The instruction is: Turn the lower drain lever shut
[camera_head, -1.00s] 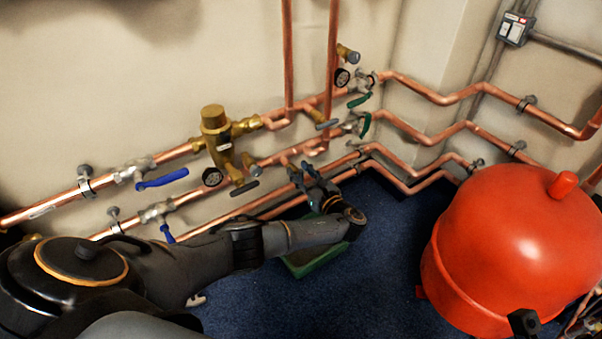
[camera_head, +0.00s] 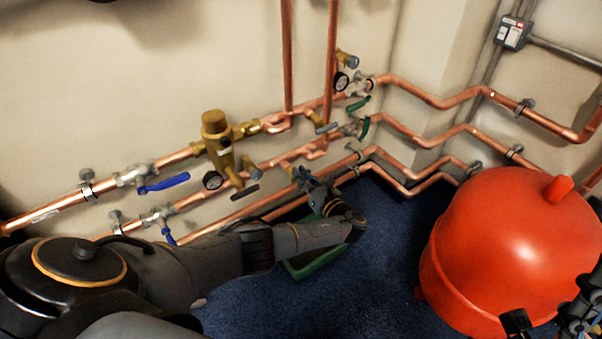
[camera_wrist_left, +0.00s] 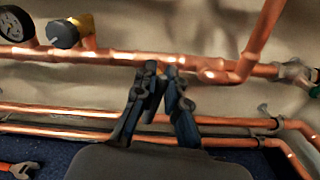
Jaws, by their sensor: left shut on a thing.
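My left gripper (camera_head: 302,178) reaches to the underside of the lower main copper pipe (camera_head: 205,197). In the left wrist view its two fingertips (camera_wrist_left: 160,72) are close together just under the pipe (camera_wrist_left: 115,58). They are shut on a small dark part there, which fits the lower drain lever. The fingers hide most of this lever, so its angle cannot be told. A dark jointed part at the head view's lower right edge looks like my right gripper (camera_head: 580,312); its jaws cannot be made out.
Blue levers (camera_head: 163,183) and green levers (camera_head: 365,126) sit on the pipes. A brass valve (camera_head: 217,135) and gauges are nearby. A green tray (camera_head: 318,262) lies on the blue carpet below my arm. A large red tank (camera_head: 510,245) stands at the right.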

